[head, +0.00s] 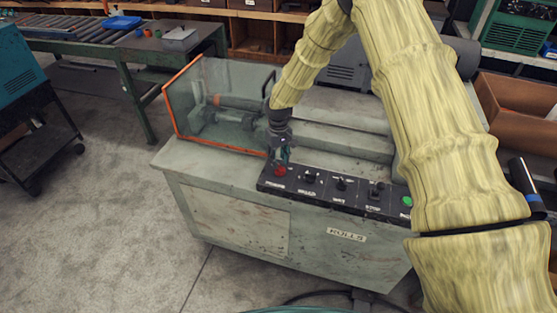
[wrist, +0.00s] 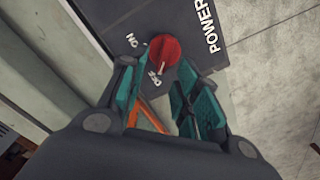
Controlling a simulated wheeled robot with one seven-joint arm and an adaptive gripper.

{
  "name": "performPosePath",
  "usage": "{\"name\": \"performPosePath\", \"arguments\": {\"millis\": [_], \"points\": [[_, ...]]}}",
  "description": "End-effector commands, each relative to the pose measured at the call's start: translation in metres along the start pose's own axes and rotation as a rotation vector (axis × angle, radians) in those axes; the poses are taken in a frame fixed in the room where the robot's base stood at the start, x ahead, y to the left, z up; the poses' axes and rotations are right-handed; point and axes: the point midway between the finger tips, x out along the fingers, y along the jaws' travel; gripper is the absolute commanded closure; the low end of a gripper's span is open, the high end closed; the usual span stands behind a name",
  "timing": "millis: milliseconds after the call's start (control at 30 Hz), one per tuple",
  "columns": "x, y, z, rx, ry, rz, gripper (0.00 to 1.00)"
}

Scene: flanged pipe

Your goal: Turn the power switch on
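The power switch is a round red knob (wrist: 165,48) on a dark panel, with POWER printed beside it and ON and OFF marks at its rim. A pale pointer line on the knob faces the OFF mark. In the head view the red knob (head: 279,171) is at the left end of the control panel (head: 322,198). My gripper (head: 282,156) is above it, pointing down. In the wrist view my gripper (wrist: 157,78) is open and empty, its teal fingers apart with the knob just beyond the tips. I cannot tell whether either finger touches the knob.
Black switches (head: 342,184) and a green button (head: 407,201) sit to the right on the panel. A clear guard with an orange edge (head: 172,113) stands on the machine (head: 236,214) behind and left of my gripper. Open floor (head: 110,210) lies to the left.

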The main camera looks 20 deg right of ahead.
Motion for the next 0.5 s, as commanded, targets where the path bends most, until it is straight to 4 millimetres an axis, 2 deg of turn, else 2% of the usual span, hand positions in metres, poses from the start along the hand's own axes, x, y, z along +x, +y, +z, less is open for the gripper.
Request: {"name": "performPosePath", "arguments": {"millis": [200, 500], "points": [[0.017, 0.000, 0.000, 0.000, -0.001, 0.000, 0.68], [0.025, 0.000, 0.000, 0.000, 0.000, 0.000, 0.68]]}}
